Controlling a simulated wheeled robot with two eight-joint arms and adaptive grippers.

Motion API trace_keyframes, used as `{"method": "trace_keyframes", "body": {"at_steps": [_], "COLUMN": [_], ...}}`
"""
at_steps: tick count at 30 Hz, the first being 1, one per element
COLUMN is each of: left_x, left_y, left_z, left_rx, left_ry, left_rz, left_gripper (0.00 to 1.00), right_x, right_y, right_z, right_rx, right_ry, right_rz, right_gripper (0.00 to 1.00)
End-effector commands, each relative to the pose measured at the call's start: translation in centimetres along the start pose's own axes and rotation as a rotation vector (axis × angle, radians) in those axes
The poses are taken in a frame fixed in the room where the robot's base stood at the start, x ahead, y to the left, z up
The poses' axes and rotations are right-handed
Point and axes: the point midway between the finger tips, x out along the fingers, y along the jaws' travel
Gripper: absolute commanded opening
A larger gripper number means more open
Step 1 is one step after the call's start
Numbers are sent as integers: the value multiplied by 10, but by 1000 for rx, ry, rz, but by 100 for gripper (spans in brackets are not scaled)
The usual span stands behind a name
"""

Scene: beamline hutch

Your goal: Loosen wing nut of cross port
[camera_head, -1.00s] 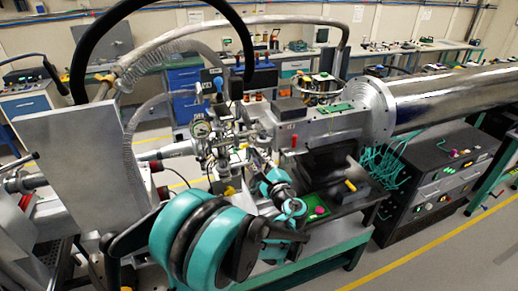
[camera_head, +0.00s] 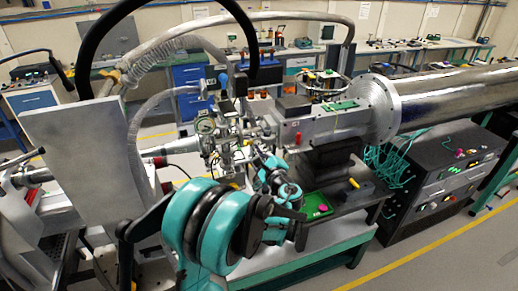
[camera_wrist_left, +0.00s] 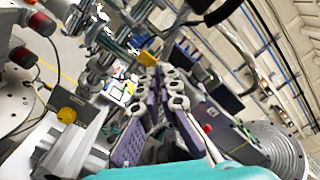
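The steel cross port (camera_head: 222,140) is a cluster of flanges, fittings and a round gauge (camera_head: 205,125) at mid-left in the head view. Its wing nut is too small to make out. My left gripper (camera_head: 254,155) is just right of the cluster, partly hidden by its own arm. In the left wrist view, its two purple-padded fingers (camera_wrist_left: 163,84) point toward steel fittings and a small yellow part (camera_wrist_left: 149,58). A narrow gap shows between the fingers, with nothing seen held. Contact with the port cannot be told. My right gripper is in neither view.
A large steel tube (camera_head: 450,97) extends right from a flange. A flat grey panel (camera_head: 72,145) and thick hoses stand at left. A green plate with a pink button (camera_head: 320,207) lies on the bench below. A control rack (camera_head: 440,175) with green cables is at right.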

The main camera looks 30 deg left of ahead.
Motion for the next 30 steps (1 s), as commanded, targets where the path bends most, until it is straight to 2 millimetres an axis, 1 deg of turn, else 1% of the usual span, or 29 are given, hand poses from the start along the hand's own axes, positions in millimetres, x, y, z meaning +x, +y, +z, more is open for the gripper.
{"method": "trace_keyframes", "body": {"at_steps": [5,11,17,30], "left_x": [0,0,0,0], "left_y": [1,2,3,4], "left_z": [0,-1,-1,-2], "left_rx": [-25,-118,-278,-696], "left_ry": [0,0,0,-1], "left_rz": [1,1,1,1], "left_gripper": [0,0,0,0], "right_x": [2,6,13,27], "right_y": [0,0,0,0], "right_z": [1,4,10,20], "right_rx": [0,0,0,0], "right_ry": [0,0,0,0], "right_rz": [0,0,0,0], "right_gripper": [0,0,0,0]}}
